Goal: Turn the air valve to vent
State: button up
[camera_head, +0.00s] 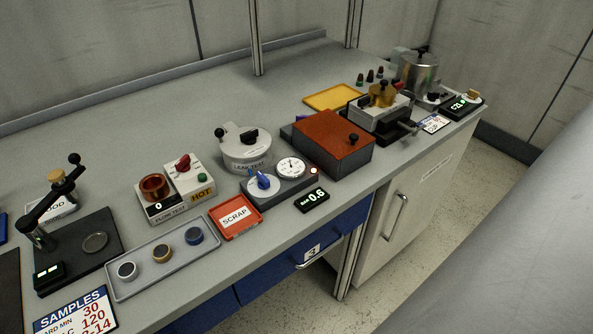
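The likely air valve is a blue knob (263,181) on a round white dial plate, in the middle of the bench. The dial's lettering is too small to read, so I cannot tell which position the knob points to. It sits on a dark base with a white round gauge (291,168) and a lit reddish lamp (314,171). A pale lidded pot (246,152) labelled LEAK TEST, with a black knob on top, stands just behind. A small black display (312,200) in front reads about 0.6. My gripper is not in view.
A red SCRAP tray (235,216) lies left of the valve, and a brown-topped box (333,137) stands close on its right. The FLOW TEST unit (176,188) and a grey tray of round parts (163,258) are further left. Free bench lies behind the pot.

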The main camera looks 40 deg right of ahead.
aim_at(264, 183)
jog(key=l, duration=0.8)
jog(key=i+l, duration=0.1)
jog(key=l, duration=0.7)
